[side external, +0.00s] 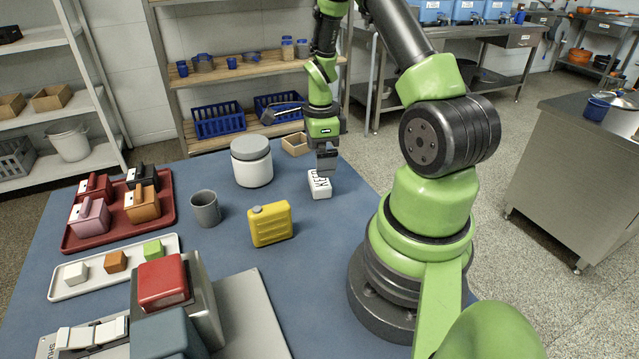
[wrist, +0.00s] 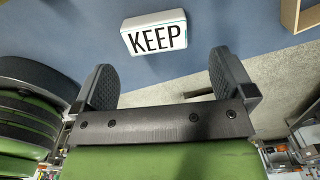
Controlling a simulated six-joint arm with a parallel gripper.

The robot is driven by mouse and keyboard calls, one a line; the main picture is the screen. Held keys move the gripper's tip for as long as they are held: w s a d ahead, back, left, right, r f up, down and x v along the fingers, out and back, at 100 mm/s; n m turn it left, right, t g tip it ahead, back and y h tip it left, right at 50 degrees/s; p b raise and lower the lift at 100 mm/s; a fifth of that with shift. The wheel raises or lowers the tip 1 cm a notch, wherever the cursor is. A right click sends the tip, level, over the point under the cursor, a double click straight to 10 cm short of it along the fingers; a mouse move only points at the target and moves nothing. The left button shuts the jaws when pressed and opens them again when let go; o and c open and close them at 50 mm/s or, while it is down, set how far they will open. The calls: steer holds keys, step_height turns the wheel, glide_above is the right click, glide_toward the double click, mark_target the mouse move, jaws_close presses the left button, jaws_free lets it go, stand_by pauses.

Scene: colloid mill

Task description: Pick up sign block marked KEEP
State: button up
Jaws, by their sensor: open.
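The sign block (side external: 319,186) is a small white block with dark lettering, lying on the blue table near its right edge. In the wrist view the sign block (wrist: 155,34) shows the word KEEP on its face. My gripper (side external: 327,168) is just above and slightly behind the block in the side view. In the wrist view my gripper (wrist: 161,78) has its two dark fingers spread wide, with nothing between them. The block lies beyond the fingertips there, apart from them.
A small wooden box (side external: 295,144) stands close behind the block. A white jar with a grey lid (side external: 251,165), a yellow canister (side external: 270,224) and a grey cup (side external: 205,208) stand to the left. The table between block and canister is clear.

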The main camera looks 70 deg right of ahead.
mark_target(319, 184)
steer(key=f, duration=0.6)
steer(key=shift+a+f, duration=0.2)
steer(key=shift+a, duration=0.1)
steer(key=shift+c, duration=0.5)
steer(key=c, duration=0.7)
